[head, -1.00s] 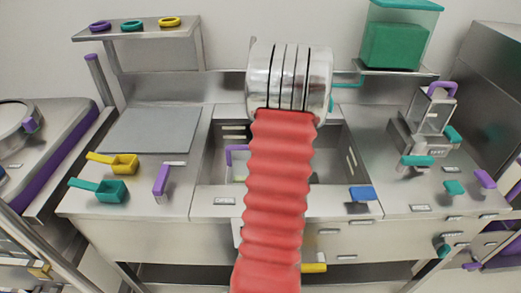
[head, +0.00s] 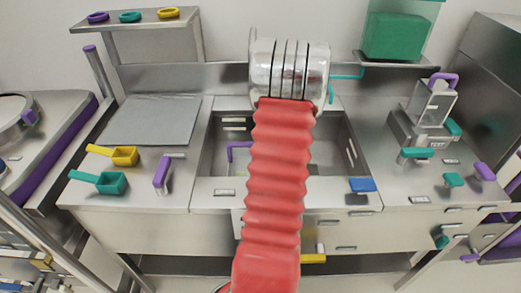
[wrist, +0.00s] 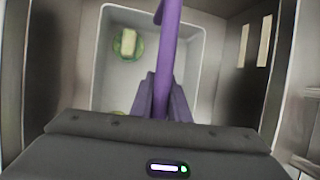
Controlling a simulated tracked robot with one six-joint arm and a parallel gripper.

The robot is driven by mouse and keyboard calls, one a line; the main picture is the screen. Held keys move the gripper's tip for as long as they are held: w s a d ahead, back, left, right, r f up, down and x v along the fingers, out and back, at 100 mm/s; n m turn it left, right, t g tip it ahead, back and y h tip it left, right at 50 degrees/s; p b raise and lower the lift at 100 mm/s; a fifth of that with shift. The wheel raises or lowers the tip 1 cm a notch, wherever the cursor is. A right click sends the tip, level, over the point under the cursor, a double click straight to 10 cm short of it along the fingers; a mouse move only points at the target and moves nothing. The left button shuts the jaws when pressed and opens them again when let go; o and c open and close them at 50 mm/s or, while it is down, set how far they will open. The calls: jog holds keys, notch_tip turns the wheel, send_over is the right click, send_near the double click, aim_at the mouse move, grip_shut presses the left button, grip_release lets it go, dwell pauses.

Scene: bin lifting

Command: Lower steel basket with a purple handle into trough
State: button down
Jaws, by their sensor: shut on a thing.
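In the wrist view my gripper (wrist: 160,98) is shut on the purple handle (wrist: 169,45) of the basket. The basket (wrist: 199,65) has a pale rim and inside, and the handle rises over it. A round green thing with a pale yellow block (wrist: 128,43) lies in the basket. The trough walls (wrist: 62,60) stand around the basket, with gaps at both sides. In the head view the trough (head: 335,140) is sunk in the counter, and part of the purple handle (head: 230,152) shows in it. My arm hides most of the basket and the gripper there. I cannot tell whether the basket touches the trough floor.
Yellow (head: 124,156) and teal (head: 111,183) scoops and a purple-handled tool (head: 161,172) lie left of the trough. A blue-handled piece (head: 362,186) sits at its front right edge. A steel device (head: 433,105) stands at right. A grey board (head: 150,120) lies bare at left.

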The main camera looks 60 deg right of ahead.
jog(key=shift+f, duration=0.65)
dwell(0.5)
jog(key=shift+c, duration=2)
grip_release()
jog(key=shift+s, duration=0.15)
jog(key=shift+r, duration=0.2)
jog(key=shift+r, duration=6.85)
